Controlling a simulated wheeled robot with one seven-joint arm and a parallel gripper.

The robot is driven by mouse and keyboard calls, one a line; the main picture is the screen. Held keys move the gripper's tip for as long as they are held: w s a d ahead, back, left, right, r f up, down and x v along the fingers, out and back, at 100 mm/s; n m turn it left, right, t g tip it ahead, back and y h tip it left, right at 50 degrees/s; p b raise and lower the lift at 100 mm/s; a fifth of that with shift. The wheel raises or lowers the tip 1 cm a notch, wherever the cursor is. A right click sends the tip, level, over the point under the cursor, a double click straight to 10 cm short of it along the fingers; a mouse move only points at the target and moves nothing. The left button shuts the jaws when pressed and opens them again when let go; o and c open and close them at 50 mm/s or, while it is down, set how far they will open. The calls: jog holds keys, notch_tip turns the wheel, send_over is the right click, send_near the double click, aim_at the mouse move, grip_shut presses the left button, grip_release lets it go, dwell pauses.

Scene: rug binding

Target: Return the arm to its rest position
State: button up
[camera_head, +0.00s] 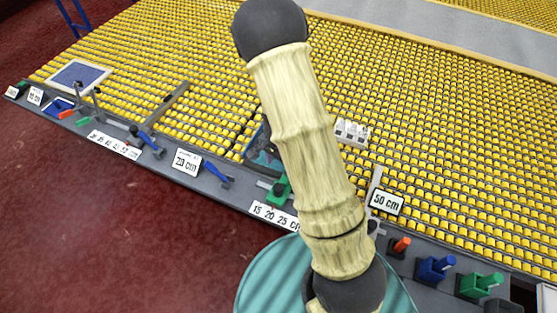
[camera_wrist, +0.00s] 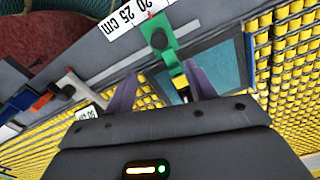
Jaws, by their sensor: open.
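My arm crosses the middle of the head view and hides part of the bench behind it. My gripper (camera_wrist: 160,95) shows in the wrist view with its two fingers apart. A green block-like fitting (camera_wrist: 157,38) with a yellow-and-black part stands in line with the gap between the fingers. I cannot tell how far it is from them, and nothing is clearly held. The green fitting also shows in the head view (camera_head: 280,188), just left of my arm. A dark-framed blue-grey panel (camera_wrist: 218,68) lies behind the fingers. In the head view the gripper is hidden.
A grey rail (camera_head: 225,193) carries number signs such as the 50 cm sign (camera_head: 387,202) and the 20 cm sign (camera_head: 187,162). Blue (camera_head: 435,269) and green (camera_head: 478,285) holders stand at right. Yellow rollers (camera_head: 450,130) fill the surface behind. Red floor (camera_head: 100,230) is clear in front.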

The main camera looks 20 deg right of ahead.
jog(key=shift+r, duration=0.75)
jog(key=s+r+n+t+b, duration=0.2)
jog(key=s+r+n, duration=0.9)
jog(key=r, duration=0.2)
jog(key=shift+d+r+t+b, duration=0.15)
jog(key=shift+t+b, duration=0.15)
jog(key=shift+b, duration=0.05)
jog(key=shift+w, duration=0.1)
dwell(0.8)
